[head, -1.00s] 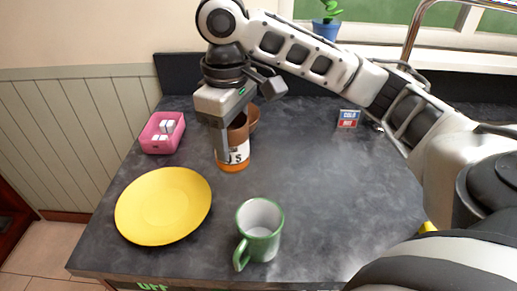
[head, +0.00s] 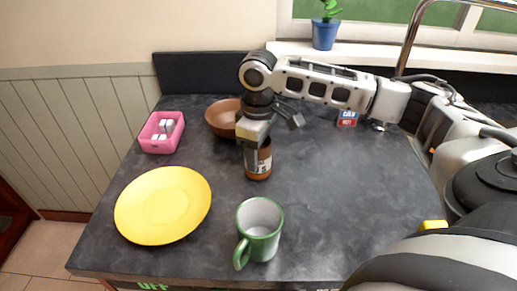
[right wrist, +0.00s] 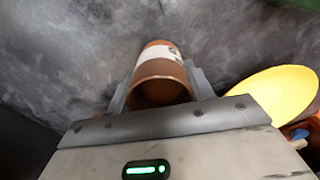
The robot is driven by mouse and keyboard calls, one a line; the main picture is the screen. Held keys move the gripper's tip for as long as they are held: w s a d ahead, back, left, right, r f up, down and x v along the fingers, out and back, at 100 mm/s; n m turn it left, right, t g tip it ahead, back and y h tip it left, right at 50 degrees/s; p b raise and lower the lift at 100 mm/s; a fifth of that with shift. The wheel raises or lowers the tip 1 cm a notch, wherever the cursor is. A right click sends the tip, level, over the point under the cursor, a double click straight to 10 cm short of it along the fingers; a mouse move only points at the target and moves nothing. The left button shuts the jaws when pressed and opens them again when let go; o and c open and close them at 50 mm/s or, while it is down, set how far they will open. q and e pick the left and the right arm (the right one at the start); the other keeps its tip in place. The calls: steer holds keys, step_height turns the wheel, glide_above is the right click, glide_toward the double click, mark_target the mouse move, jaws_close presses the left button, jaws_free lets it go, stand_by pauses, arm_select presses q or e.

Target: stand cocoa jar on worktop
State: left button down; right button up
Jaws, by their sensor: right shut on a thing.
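The cocoa jar (head: 261,167) is brown with a white label, near the middle of the dark worktop (head: 325,195). My right gripper (head: 256,155) reaches down from above and is shut on the jar. In the right wrist view the jar (right wrist: 160,68) sits between the two fingers, its round brown end facing the camera. The jar looks close to upright in the head view; I cannot tell whether its base touches the worktop. The gripper hides part of its upper side. My left gripper is not in view.
A brown bowl (head: 221,119) stands just behind and left of the jar. A pink box (head: 152,146) with white pieces is at the left, a yellow plate (head: 165,205) front left, a green-rimmed mug (head: 262,246) in front. The worktop right of the jar is clear.

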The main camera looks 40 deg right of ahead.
steer(key=shift+f, duration=0.1)
steer(key=o, duration=1.2)
